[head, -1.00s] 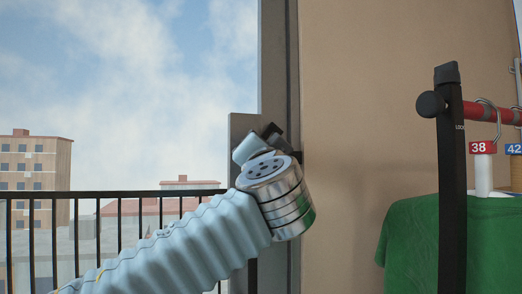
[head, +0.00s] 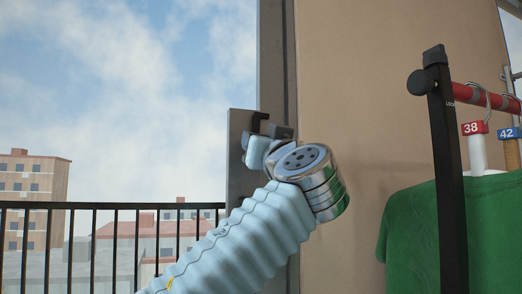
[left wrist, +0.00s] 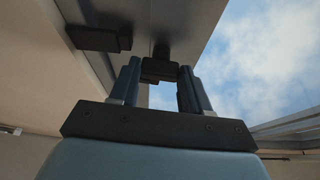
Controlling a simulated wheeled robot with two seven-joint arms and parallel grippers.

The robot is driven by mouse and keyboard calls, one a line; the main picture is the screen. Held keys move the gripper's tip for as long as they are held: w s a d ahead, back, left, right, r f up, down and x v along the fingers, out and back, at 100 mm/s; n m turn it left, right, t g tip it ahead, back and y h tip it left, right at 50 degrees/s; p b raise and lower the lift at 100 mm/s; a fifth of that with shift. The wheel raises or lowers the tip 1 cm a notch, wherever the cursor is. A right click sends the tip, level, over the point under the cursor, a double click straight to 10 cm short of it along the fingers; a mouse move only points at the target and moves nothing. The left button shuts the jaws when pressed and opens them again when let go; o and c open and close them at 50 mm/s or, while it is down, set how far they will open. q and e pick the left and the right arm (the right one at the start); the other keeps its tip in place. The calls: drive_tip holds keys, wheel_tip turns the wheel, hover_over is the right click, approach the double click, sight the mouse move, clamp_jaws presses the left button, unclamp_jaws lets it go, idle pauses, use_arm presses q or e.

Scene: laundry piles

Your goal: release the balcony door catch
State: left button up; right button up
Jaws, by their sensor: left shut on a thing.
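The balcony door catch is a small black piece (head: 259,119) at the top of a narrow grey door edge (head: 241,165), in the middle of the head view. My left gripper (left wrist: 160,72) reaches up to it from below. Its pale body (head: 256,152) shows just under the catch, partly hidden by my silver wrist. In the left wrist view the two fingers stand on either side of the catch's black block (left wrist: 159,70), which hangs from a dark stem. The gripper is shut on it. The exact finger contact is hidden in the head view. My right gripper is not in view.
A dark block (left wrist: 98,38) sits on the frame left of the catch. A tan wall (head: 370,90) is right of the grey frame post (head: 276,60). A black clothes rack (head: 447,170) with a green shirt (head: 425,235) stands at right. A black railing (head: 115,207) runs left.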

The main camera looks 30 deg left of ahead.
use_arm(q)
drive_tip(key=shift+n+g+y, duration=0.3)
drive_tip(key=shift+n, duration=0.5)
drive_tip(key=o, duration=1.1)
drive_tip(key=shift+c, duration=0.2)
drive_tip(key=b+v, duration=0.4)
drive_tip(key=v, duration=0.9)
drive_tip(key=shift+s+d+f, duration=0.2)
drive_tip(key=shift+s+d, duration=0.05)
drive_tip(key=shift+d, duration=0.05)
